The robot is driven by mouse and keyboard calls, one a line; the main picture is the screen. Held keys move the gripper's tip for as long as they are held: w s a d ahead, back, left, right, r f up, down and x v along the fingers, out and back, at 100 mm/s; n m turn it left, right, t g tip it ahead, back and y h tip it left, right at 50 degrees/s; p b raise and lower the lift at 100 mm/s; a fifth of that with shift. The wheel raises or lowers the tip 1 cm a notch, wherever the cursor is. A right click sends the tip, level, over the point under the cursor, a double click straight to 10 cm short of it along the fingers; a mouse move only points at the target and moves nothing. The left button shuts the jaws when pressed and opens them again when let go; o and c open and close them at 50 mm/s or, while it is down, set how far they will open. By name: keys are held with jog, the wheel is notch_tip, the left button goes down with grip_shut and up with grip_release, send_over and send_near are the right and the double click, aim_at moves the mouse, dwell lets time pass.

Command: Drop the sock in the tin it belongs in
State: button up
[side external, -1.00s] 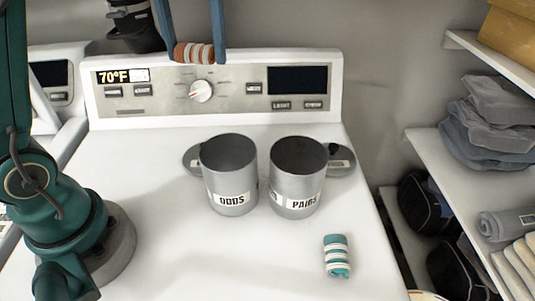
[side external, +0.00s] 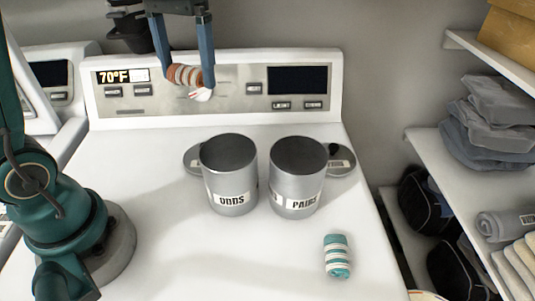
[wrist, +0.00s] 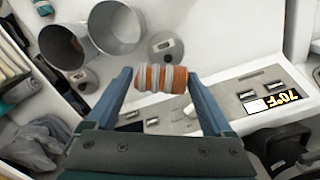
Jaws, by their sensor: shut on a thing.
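My gripper (side external: 183,77) is shut on a rolled sock (side external: 186,75) with orange-brown and pale grey stripes. It holds the sock in the air, in front of the control panel in the side view. In the wrist view the sock (wrist: 160,78) sits between the two blue fingers. Two grey metal tins stand open on the white top: the ODDS tin (side external: 216,182) on the left and the PAIRS tin (side external: 284,192) on the right. A teal and white striped rolled sock (side external: 337,257) lies on the white top, in front of the PAIRS tin.
Round lids lie behind the tins, the left one (side external: 190,160) and the right one (side external: 345,164). The control panel (side external: 235,88) rises at the back. Shelves with folded grey cloth (side external: 487,140) stand at the right.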

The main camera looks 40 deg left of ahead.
aim_at(184, 69)
jog(key=f+m, duration=0.2)
jog(key=f, duration=0.1)
jog(key=shift+s+m, duration=0.4)
jog(key=shift+w+f+m, duration=0.1)
jog(key=shift+w+m, duration=0.1)
jog(key=shift+m, duration=0.2)
